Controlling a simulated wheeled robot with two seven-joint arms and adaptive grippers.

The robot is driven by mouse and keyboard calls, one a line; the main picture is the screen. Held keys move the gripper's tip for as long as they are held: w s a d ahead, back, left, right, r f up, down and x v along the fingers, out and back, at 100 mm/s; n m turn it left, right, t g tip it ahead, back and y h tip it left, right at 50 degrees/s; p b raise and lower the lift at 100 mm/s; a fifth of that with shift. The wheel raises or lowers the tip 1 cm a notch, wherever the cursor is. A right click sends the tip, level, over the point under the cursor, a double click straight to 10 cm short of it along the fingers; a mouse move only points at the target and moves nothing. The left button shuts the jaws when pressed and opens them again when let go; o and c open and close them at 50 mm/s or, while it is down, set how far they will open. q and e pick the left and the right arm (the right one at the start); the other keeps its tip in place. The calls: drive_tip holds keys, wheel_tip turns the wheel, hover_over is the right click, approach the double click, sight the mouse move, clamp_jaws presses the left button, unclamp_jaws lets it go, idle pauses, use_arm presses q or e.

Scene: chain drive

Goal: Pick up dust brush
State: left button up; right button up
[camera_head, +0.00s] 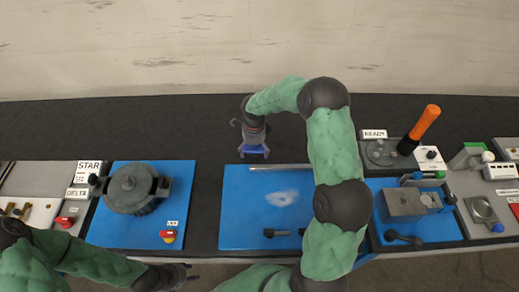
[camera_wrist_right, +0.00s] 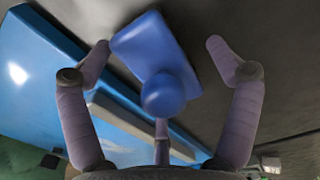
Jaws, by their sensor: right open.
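The dust brush appears to be the blue piece (camera_head: 254,151) behind the far edge of the middle blue mat, partly hidden under my right gripper (camera_head: 252,138) in the head view. In the right wrist view it is a blue block (camera_wrist_right: 152,45) with a round blue knob (camera_wrist_right: 163,95) facing the camera. The right gripper's fingers (camera_wrist_right: 160,70) are spread open around the knob, with gaps on both sides. My left gripper (camera_head: 185,276) is low at the front edge, away from the brush; its fingers are too small to read.
The middle blue mat (camera_head: 237,215) carries a pale dusty patch (camera_head: 281,197), a grey bar (camera_head: 270,167) and dark tools. A dark round machine (camera_head: 131,188) stands on the left mat. An orange handle (camera_head: 425,122) rises at right. The dark surface behind is clear.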

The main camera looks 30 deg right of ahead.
drive_tip(key=shift+a, duration=0.4)
drive_tip(key=shift+d, duration=0.1)
drive_tip(key=c, duration=1.3)
drive_tip(key=shift+r, duration=0.1)
